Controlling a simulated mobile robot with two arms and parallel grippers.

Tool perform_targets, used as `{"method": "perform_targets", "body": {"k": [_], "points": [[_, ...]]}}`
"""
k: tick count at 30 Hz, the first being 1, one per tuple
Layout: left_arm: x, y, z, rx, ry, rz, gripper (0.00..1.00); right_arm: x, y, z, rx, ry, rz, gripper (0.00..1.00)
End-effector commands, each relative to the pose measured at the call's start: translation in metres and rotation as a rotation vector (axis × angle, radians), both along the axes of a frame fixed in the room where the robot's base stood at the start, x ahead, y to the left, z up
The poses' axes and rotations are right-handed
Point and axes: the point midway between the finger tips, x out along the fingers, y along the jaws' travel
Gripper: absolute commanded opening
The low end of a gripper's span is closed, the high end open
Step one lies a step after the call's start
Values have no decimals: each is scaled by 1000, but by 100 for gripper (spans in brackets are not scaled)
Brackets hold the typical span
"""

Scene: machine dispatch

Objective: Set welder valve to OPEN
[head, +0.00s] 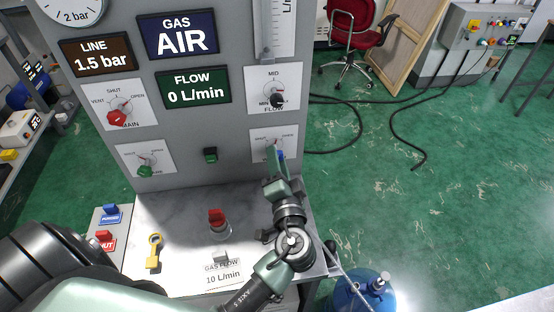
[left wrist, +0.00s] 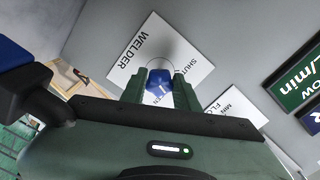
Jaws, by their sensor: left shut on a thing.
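The welder valve is a blue knob (left wrist: 158,80) on a white plate (left wrist: 133,58) marked WELDER, SHUT and OPEN. In the left wrist view a white mark on the knob faces the partly hidden OPEN lettering. My left gripper (left wrist: 160,88) is shut on the knob, with a green finger on each side. In the head view the gripper (head: 277,152) reaches up to the valve plate (head: 258,144) at the panel's lower right and covers most of it, though a bit of blue knob (head: 282,155) shows. My right gripper is not in view.
The panel also holds a red main knob (head: 117,117), a green knob (head: 146,170) and a black flow knob (head: 277,100). The flow display (head: 194,89) reads 0 L/min. A red-topped fitting (head: 217,218) and a yellow key-like tag (head: 154,250) are on the bench.

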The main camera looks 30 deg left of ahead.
Motion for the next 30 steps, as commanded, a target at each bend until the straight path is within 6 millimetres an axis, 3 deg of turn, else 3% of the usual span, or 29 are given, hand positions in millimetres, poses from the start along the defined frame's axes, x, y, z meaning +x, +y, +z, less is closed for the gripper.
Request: {"method": "perform_targets", "body": {"k": [15, 30], "points": [[0, -1, 2, 325, 247, -2, 0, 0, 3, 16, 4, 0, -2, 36], [0, -1, 0, 427, 324, -3, 0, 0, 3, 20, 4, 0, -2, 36]]}}
